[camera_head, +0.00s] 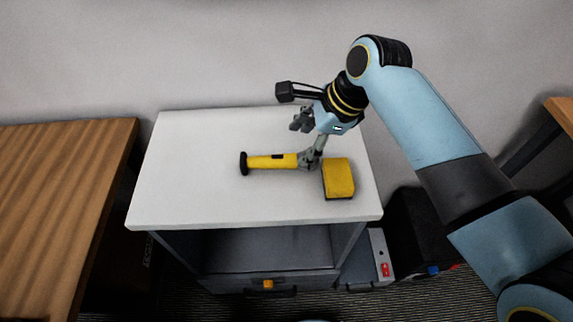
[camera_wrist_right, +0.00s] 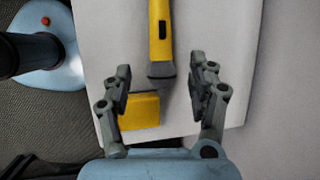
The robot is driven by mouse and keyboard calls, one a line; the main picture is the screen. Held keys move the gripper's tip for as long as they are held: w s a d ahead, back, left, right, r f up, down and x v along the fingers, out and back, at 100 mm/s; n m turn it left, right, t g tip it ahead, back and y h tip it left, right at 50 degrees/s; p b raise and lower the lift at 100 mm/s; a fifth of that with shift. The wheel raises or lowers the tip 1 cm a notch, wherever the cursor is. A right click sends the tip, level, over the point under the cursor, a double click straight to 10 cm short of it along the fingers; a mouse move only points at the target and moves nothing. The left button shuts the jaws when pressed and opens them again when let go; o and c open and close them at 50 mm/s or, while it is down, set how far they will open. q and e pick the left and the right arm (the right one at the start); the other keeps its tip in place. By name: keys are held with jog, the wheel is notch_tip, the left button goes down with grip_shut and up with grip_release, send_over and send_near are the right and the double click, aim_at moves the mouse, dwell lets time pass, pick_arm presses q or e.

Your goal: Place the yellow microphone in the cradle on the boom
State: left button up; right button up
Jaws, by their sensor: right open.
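The yellow microphone (camera_head: 272,161) lies on its side on the white tabletop, its black round end to the left. In the right wrist view the microphone (camera_wrist_right: 159,35) shows a dark switch and a dark grey near end. My right gripper (camera_head: 304,142) is open at the microphone's right end. In the wrist view the dark end lies in line with the gap between the right gripper's fingers (camera_wrist_right: 160,75), apart from both; I cannot tell its depth. One finger partly hides that end in the head view. I see no boom or cradle. My left gripper is not in view.
A yellow block (camera_head: 338,176) lies on the white table (camera_head: 190,200), right of the microphone; it also shows in the wrist view (camera_wrist_right: 141,111). The tabletop's left half is clear. A wooden table (camera_head: 60,210) stands at the left. A grey wall is behind.

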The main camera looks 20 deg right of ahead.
aim_at(283, 158)
jog(key=x, duration=0.4)
jog(key=a+x, duration=0.1)
jog(key=x, duration=0.4)
jog(key=shift+w+r+b, duration=0.2)
jog(key=shift+w+b, duration=0.05)
jog(key=shift+b, duration=0.1)
grip_shut()
